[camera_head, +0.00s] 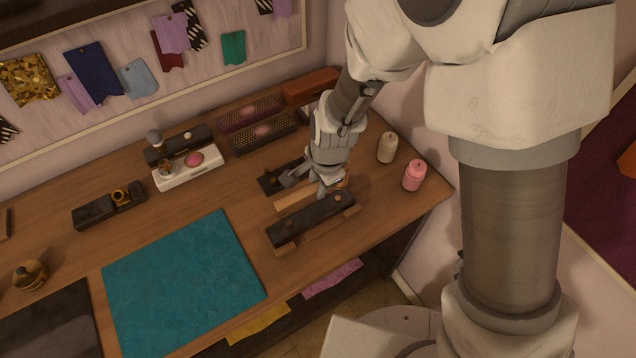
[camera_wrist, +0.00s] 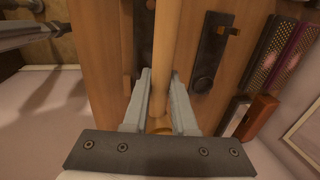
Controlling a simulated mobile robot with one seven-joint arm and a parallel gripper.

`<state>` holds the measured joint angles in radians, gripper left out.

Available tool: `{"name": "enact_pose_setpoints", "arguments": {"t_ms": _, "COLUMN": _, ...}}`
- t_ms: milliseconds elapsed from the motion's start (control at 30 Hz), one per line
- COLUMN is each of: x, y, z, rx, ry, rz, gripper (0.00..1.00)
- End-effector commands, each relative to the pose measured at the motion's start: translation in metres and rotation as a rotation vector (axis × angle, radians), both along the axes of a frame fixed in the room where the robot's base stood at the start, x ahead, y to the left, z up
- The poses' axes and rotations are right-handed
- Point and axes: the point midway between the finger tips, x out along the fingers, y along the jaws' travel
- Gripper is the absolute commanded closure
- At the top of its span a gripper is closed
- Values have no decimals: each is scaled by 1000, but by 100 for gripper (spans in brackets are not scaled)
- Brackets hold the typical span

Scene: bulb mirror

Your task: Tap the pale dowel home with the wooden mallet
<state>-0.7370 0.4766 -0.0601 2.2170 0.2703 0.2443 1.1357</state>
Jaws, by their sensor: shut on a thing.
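My gripper (camera_head: 325,188) is over the right part of the workbench, its fingers shut around a pale wooden rod that looks like the mallet handle (camera_head: 292,199). In the wrist view the rod (camera_wrist: 163,60) runs from between the fingers (camera_wrist: 158,105) out of the top edge. A mallet head cannot be made out. In the head view a dark block on wooden supports (camera_head: 290,232) lies just in front of the rod. A small tan spot (camera_head: 312,222) on it may be the pale dowel, but I cannot tell.
A dark plate (camera_head: 270,182) lies behind the rod. A pink candle (camera_head: 414,176) and a cream candle (camera_head: 387,148) stand to the right. Brush-like blocks (camera_head: 262,133) and a white tray (camera_head: 186,168) stand behind. The teal mat (camera_head: 185,270) is bare.

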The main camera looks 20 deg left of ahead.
Motion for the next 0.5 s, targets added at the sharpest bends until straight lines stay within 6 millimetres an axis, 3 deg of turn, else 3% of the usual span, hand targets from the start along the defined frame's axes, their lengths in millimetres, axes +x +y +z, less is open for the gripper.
{"name": "enact_pose_setpoints", "arguments": {"t_ms": 167, "x": 0, "y": 0, "z": -11, "rx": 0, "ry": 0, "rz": 0, "gripper": 100}}
{"name": "enact_pose_setpoints", "arguments": {"t_ms": 500, "x": 0, "y": 0, "z": -66, "rx": 1, "ry": 0, "rz": -1, "gripper": 100}}
